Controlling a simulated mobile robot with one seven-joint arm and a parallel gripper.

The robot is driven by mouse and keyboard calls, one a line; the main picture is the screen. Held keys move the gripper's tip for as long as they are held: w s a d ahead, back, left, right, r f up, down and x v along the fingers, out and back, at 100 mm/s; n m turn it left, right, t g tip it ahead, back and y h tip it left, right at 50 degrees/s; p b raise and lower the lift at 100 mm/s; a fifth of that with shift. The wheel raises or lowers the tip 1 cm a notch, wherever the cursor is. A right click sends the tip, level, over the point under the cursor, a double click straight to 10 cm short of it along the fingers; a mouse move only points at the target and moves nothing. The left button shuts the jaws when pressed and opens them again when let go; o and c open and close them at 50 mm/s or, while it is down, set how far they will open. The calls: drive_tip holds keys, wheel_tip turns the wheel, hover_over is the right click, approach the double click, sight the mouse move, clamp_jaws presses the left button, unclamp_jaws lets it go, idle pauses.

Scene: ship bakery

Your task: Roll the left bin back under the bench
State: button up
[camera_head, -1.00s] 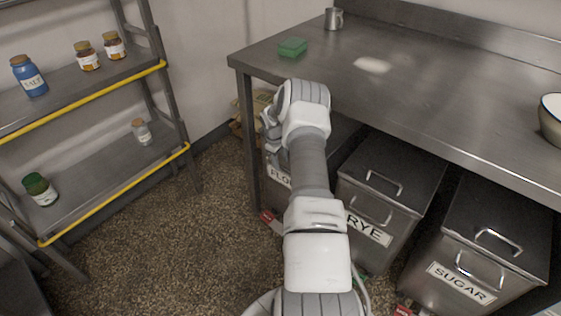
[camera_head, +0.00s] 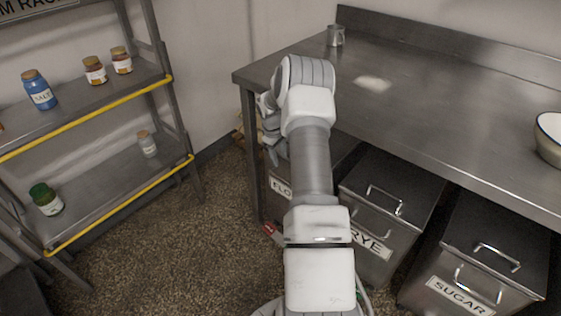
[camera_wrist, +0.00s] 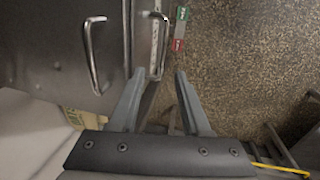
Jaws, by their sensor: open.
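The left bin, a steel bin with a partly covered label (camera_head: 280,187) reading "FLO", stands under the left end of the bench (camera_head: 420,110). My arm hides much of it in the head view. In the wrist view its lid (camera_wrist: 40,50) fills the left side, with a lid handle (camera_wrist: 93,55) and a front handle (camera_wrist: 161,45). My gripper (camera_wrist: 159,75) is open, its fingertips around or just above the near end of the front handle; contact cannot be told. It shows partly in the head view (camera_head: 268,128). A small red and green piece (camera_wrist: 180,28) sits beside the bin's front.
The rye bin (camera_head: 385,205) and sugar bin (camera_head: 485,255) stand to the right under the bench. A shelf rack (camera_head: 85,110) with jars is at the left. Speckled floor (camera_head: 190,235) between rack and bins is free. A mug (camera_head: 335,36) stands on the bench.

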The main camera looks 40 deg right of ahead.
wheel_tip(320, 180, up, 6)
drive_tip(key=a+p, duration=0.1)
drive_tip(key=shift+s, duration=0.15)
idle(0.5)
drive_tip(key=s+a+r+t, duration=0.1)
drive_tip(key=s+a+r, duration=0.2)
drive_tip(key=a+r, duration=0.8)
drive_tip(key=s+a+r+t, duration=0.1)
drive_tip(key=s+a+r, duration=0.2)
drive_tip(key=a+r, duration=0.75)
drive_tip(key=s+a+r+m+t+y, duration=0.1)
drive_tip(key=s+a+r, duration=0.25)
drive_tip(key=s, duration=0.45)
drive_tip(key=s+a+r+m+t, duration=0.1)
drive_tip(key=s+a+r, duration=0.1)
drive_tip(key=s+a, duration=0.4)
drive_tip(key=s+a+r+t+y, duration=0.15)
drive_tip(key=s+a, duration=0.25)
drive_tip(key=s, duration=0.5)
wheel_tip(320, 180, up, 16)
drive_tip(key=p, duration=1.5)
drive_tip(key=shift+f, duration=0.15)
